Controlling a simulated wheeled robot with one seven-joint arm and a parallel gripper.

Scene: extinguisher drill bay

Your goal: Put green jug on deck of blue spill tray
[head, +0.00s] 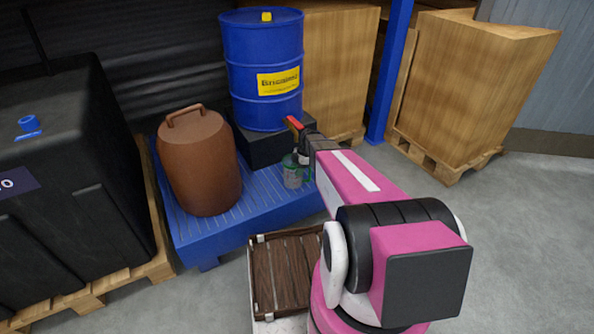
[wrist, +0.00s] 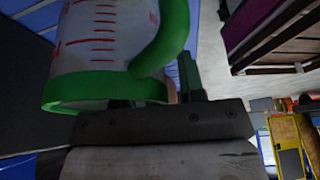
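The green jug (head: 292,172) has a whitish body with red graduation marks, a green rim and a green handle. In the head view it is at the right part of the blue spill tray (head: 262,218), beside the black block under the drum. My gripper (head: 306,157) is at the jug, partly hidden by my arm. In the wrist view the jug (wrist: 105,45) fills the upper left, close to my gripper (wrist: 155,92). The fingers appear closed around its handle; one finger is mostly hidden. Whether the jug's base touches the deck is unclear.
A brown lidded container (head: 199,165) stands on the tray's left part. A blue drum (head: 263,75) stands on a black block (head: 258,148) behind the jug. A slatted wooden crate (head: 284,275) is in front of the tray. Open floor (head: 530,230) lies right.

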